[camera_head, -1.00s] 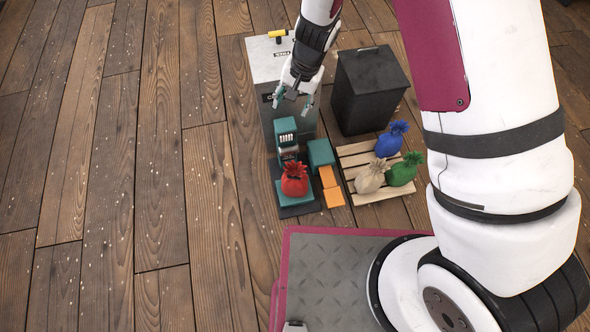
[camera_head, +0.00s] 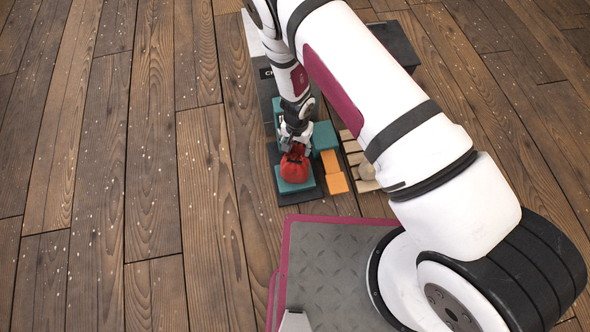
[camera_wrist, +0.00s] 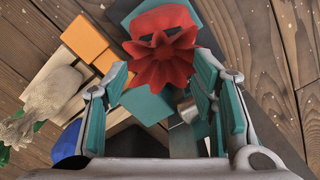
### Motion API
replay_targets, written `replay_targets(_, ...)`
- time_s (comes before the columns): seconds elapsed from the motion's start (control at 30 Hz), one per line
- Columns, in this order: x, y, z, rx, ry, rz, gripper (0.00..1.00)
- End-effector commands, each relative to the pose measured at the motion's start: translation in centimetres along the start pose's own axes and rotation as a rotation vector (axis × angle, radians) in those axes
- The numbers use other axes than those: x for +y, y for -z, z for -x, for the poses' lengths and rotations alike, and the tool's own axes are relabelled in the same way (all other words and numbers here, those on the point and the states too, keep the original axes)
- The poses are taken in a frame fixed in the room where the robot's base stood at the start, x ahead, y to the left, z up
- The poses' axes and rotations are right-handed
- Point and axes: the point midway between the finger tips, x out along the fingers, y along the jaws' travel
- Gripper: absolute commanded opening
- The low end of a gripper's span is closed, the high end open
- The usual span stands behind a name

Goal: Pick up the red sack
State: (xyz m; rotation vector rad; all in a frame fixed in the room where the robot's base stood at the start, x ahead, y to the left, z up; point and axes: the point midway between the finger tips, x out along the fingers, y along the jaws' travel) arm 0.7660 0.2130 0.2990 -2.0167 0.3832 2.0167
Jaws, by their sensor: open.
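The red sack (camera_head: 295,166) sits on the teal platform (camera_head: 290,186) of the scale. In the wrist view the red sack (camera_wrist: 163,45) shows its flared, tied top toward the camera, at the upper middle. My gripper (camera_head: 294,144) is directly at the sack's top in the head view and hides part of it. In the wrist view my gripper (camera_wrist: 163,80) is open, with one teal-padded finger on each side of the sack's top. I cannot tell whether the fingers touch it.
Orange blocks (camera_head: 333,172) lie right of the scale. A pallet (camera_head: 352,150) beyond them holds a beige sack (camera_wrist: 50,95); a blue sack (camera_wrist: 70,143) and a bit of green show in the wrist view. A dark bin (camera_head: 395,42) stands behind my arm. The floor (camera_head: 150,180) at left is clear.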

Motion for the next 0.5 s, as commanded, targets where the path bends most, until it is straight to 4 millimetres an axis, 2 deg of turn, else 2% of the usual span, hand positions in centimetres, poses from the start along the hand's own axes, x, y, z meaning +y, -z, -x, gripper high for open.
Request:
replay_targets(0.23, -0.1, -0.2, -1.8, -0.001, 0.000, 0.000, 0.52)
replay_targets(0.5, -0.4, -0.7, -5.6, 0.000, -0.001, 0.000, 0.52)
